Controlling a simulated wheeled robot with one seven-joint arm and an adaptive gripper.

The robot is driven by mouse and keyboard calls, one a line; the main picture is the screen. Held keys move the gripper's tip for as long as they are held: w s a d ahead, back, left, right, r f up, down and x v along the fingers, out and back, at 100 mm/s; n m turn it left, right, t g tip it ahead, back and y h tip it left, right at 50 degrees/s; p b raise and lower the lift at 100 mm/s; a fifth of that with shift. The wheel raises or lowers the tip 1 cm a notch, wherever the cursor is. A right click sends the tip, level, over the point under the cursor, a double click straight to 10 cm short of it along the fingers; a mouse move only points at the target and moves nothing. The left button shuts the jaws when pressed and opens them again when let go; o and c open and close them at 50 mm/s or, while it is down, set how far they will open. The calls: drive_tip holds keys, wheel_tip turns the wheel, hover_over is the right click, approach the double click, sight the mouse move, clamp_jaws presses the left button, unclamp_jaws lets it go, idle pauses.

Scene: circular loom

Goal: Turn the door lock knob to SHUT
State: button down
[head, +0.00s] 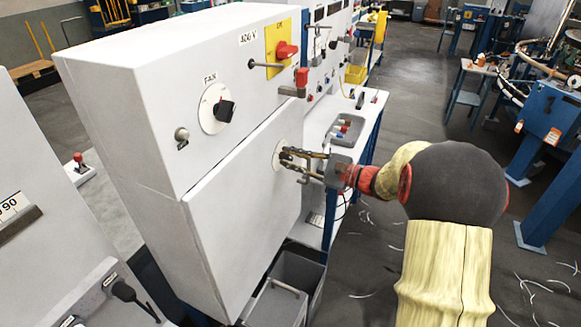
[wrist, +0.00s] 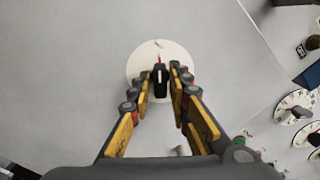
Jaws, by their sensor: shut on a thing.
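The door lock knob (wrist: 161,80) is black with a pale pointer line, on a round white plate (wrist: 143,62) on the cabinet door (head: 240,205). In the wrist view the pointer line stands about upright, toward a small mark at the plate's top; its lettering is too small to read. My gripper (wrist: 161,88) is shut on the knob, with a yellow and grey finger on each side of it. In the head view my gripper (head: 285,157) reaches the door from the right and mostly hides the knob; part of the plate (head: 277,153) shows behind it.
Above the door are a FAN dial (head: 217,108), a red switch on a yellow plate (head: 284,50) and a red-tipped lever (head: 300,80) jutting out. A grey bin (head: 283,295) stands below the door. A white bench with a grey tray (head: 348,127) lies behind my gripper.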

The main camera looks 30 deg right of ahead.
drive_tip(key=c, duration=1.8)
unclamp_jaws()
drive_tip(key=shift+c, duration=0.2)
drive_tip(key=v, duration=0.7)
drive_tip(key=shift+p, duration=0.3)
